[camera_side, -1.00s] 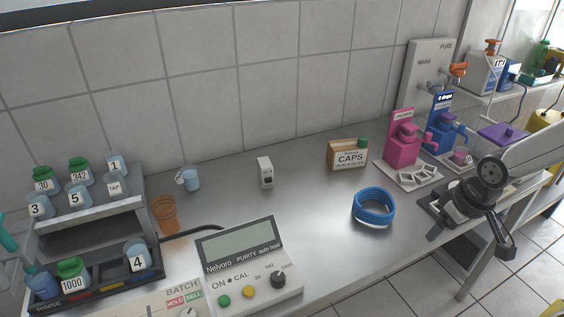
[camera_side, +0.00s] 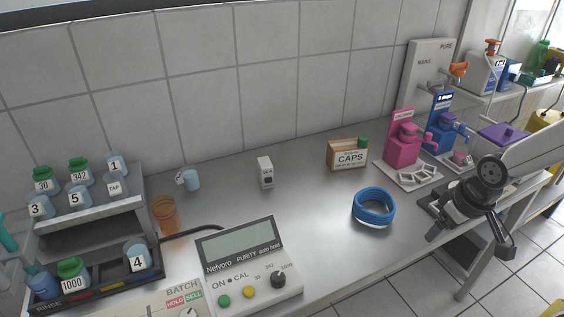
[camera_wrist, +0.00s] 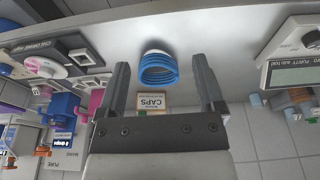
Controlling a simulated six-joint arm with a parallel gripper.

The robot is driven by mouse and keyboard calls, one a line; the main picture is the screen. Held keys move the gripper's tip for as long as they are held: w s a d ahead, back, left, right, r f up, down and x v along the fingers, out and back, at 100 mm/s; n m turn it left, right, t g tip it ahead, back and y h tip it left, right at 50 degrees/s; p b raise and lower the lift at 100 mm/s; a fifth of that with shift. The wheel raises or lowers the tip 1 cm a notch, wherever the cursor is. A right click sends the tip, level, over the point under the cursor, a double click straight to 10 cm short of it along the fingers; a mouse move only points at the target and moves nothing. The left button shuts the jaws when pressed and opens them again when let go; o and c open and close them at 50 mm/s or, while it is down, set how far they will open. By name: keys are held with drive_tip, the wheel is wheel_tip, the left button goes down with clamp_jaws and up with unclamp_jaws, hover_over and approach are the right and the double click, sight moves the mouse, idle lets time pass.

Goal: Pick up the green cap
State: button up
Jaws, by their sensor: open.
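A small green cap (camera_side: 363,142) sits at the top right corner of the cardboard CAPS box (camera_side: 347,155), at the back of the bench. My gripper (camera_side: 472,238) is at the right front of the bench, well away from the box. Its two fingers (camera_wrist: 160,66) are wide apart with nothing held between them. Other green caps top the bottles marked 30 (camera_side: 43,173), 342 (camera_side: 79,164) and 1000 (camera_side: 71,267).
A blue coil (camera_side: 373,206) lies on the bench between my gripper and the box. Pink (camera_side: 403,145) and blue (camera_side: 441,122) dispensers stand right of the box. A purity meter (camera_side: 248,262) and a bottle rack (camera_side: 95,222) are at left.

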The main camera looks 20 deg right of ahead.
drive_tip(key=w+d+r+n+t, duration=0.1)
drive_tip(key=w+d+t, duration=0.35)
drive_tip(key=w, duration=0.75)
drive_tip(key=w+d+t, duration=0.3)
drive_tip(key=w+d, duration=0.2)
drive_tip(key=w, duration=0.7)
drive_tip(key=n+t+y, duration=0.1)
drive_tip(key=t, duration=0.1)
approach(367, 139)
drive_tip(key=w+y, duration=0.1)
drive_tip(key=w+d+f+n+y, duration=0.1)
drive_tip(key=y, duration=0.1)
drive_tip(key=w+f+n+y, duration=0.1)
drive_tip(key=shift+d+f+t, duration=0.1)
drive_tip(key=shift+d+t, duration=0.15)
drive_tip(key=shift+n, duration=0.3)
drive_tip(key=shift+x, duration=1.35)
drive_tip(key=shift+w+a+f, duration=0.1)
drive_tip(key=shift+x, duration=2.45)
